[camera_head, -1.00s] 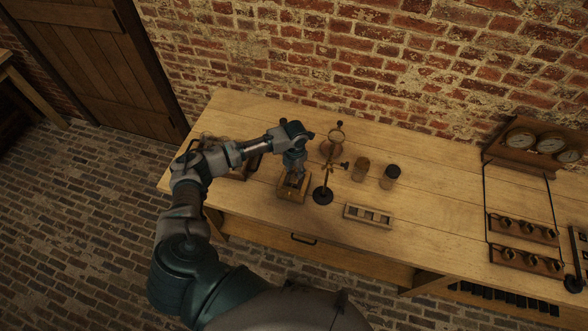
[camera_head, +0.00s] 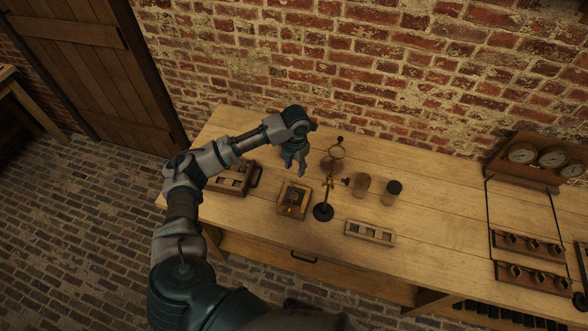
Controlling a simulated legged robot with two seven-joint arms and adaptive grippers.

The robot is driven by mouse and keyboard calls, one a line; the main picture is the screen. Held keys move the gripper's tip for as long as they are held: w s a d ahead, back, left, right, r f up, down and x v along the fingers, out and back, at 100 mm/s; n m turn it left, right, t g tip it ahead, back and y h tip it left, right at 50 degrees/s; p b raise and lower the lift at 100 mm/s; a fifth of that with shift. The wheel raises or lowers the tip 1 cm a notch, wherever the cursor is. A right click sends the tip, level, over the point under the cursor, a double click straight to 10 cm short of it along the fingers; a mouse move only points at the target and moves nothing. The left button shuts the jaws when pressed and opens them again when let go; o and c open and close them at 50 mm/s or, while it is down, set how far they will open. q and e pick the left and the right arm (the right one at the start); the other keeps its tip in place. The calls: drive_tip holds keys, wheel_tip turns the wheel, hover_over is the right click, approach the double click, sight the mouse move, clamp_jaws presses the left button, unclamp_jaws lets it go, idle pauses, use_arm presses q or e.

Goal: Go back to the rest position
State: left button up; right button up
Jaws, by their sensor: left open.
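My left gripper (camera_head: 295,171) is open and empty, raised above the workbench (camera_head: 440,215) with its fingers pointing down. It hangs behind and above a small wooden box (camera_head: 293,200) with dark contents. My left arm comes in from the lower left and bends over the bench. My right gripper is not in view.
A brass stand with a ring (camera_head: 325,211) is right of the box. Two jars (camera_head: 361,186) (camera_head: 392,193) and a slotted wooden rack (camera_head: 370,232) stand further right. A wooden tray (camera_head: 231,180) lies partly behind my arm. A gauge panel (camera_head: 536,157) is at the far right.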

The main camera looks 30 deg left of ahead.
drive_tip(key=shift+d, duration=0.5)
